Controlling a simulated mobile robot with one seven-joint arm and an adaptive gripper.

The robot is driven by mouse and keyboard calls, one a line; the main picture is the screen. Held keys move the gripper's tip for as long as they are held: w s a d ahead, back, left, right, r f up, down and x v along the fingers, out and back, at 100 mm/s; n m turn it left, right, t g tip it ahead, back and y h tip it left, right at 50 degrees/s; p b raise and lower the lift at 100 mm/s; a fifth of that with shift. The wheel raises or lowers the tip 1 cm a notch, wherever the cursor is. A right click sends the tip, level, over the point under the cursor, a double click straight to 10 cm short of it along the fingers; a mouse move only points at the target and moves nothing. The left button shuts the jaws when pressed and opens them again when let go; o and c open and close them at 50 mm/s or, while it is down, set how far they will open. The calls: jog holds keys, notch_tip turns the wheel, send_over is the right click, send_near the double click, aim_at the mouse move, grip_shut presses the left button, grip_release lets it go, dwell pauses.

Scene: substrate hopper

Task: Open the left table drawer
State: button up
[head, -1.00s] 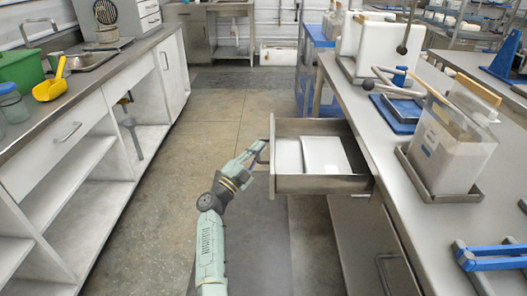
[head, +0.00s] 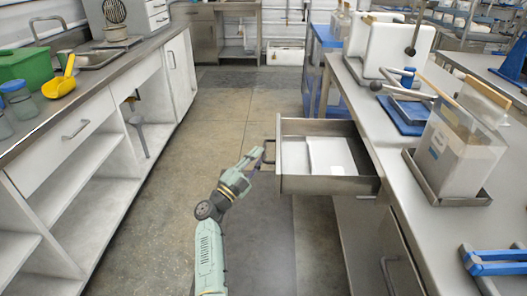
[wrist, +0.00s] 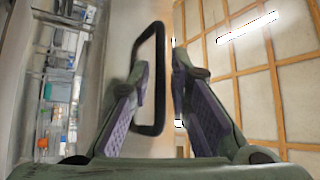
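The grey metal drawer (head: 325,185) under the right-hand table is pulled well out over the aisle. White flat items (head: 330,156) lie inside it. Its dark loop handle (head: 268,150) is on the drawer's left-facing front. My gripper (head: 256,158) is at this handle. In the wrist view the black handle (wrist: 150,35) stands upright, with one side bar between the fingertips of my gripper (wrist: 160,80). The fingers are apart, with gaps visible beside the bar, so the gripper looks open around it.
The right table (head: 408,220) holds a clear container (head: 455,150) and a blue tool (head: 495,262). A closed cabinet door (head: 378,255) is below the drawer. The left bench (head: 95,85) has a closed drawer (head: 70,140). The aisle floor (head: 200,150) between is clear.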

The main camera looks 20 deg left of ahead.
jog(key=v, duration=0.8)
jog(key=shift+s, duration=0.25)
jog(key=shift+a+f, duration=0.1)
